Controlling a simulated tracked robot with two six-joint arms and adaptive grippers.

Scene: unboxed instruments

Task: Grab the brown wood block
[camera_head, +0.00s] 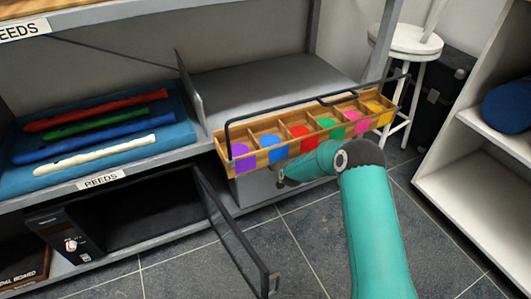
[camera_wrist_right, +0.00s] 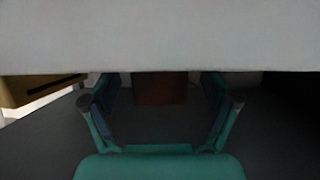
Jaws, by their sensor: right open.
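A dark brown block (camera_wrist_right: 160,90) shows in the right wrist view, straight ahead between the fingers, its top cut off by a pale edge. My right gripper (camera_wrist_right: 160,80) is open, with one teal finger on each side of the block in the picture. I cannot tell how far the block is from the fingertips. In the head view my teal right arm reaches up and bends left below the wooden tray, and its fingers are not clearly seen. I cannot make out the brown block in the head view. My left gripper is not in view.
A wooden tray (camera_head: 219,152) with colored compartments and a black handle juts from the shelf (camera_head: 270,78). A pale slab (camera_wrist_right: 160,35) fills the top of the wrist view. An open glass door (camera_head: 232,232) stands at lower left. A white stool (camera_head: 405,40) stands behind.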

